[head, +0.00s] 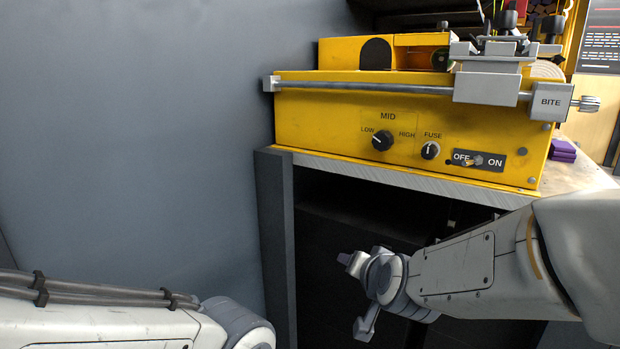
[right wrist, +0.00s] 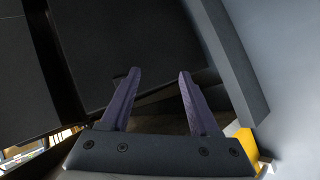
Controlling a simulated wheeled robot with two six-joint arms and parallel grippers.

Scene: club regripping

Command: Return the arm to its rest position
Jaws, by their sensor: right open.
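My right arm reaches in from the right in the head view. Its gripper (head: 352,293) hangs in front of the dark open space under the bench, below the yellow machine. In the right wrist view the right gripper (right wrist: 158,73) has two purple fingers standing apart with nothing between them. My left arm shows only as a white link with cables at the lower left of the head view; its gripper is out of the picture.
A yellow machine (head: 330,112) with knobs and a clamp rail stands on the bench (head: 400,176). A grey upright panel (head: 275,230) edges the dark space beneath. A purple block (head: 563,150) lies on the bench at right. The grey wall (head: 130,130) at left is bare.

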